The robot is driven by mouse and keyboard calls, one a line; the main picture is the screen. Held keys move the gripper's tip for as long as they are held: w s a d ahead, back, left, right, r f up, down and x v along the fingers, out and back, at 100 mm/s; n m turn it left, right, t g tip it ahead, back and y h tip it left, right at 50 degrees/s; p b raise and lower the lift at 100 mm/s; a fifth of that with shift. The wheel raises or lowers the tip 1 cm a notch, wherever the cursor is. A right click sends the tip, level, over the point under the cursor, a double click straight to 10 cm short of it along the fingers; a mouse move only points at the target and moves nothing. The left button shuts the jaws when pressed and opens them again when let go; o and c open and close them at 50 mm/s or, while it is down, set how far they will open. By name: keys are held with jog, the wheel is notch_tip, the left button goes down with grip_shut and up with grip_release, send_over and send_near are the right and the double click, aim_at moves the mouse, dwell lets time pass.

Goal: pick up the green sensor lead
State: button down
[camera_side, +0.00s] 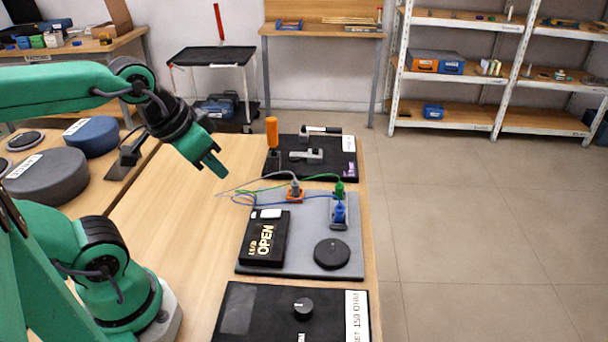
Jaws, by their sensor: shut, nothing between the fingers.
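The green sensor lead (320,176) is a thin green cable with a green plug (339,189) standing at the right back of the grey mat. Its cable curves left over an orange connector block toward the free cable ends. My gripper (218,168) is shut and empty. It is in the air above the table, to the left of the leads and apart from them. Blue and grey leads lie tangled close to the green one, so where each free end stops is hard to tell.
The grey mat (293,262) also holds a black box marked OPEN (264,238), a blue plug (339,212) and a round black disc (331,254). A black board with an orange-handled lever (272,133) lies behind. A dial panel (265,312) lies in front. Bare table is left of the mat.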

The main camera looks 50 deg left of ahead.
dwell(0.3)
jog(key=c, duration=1.2)
grip_release()
jog(key=shift+o, duration=0.2)
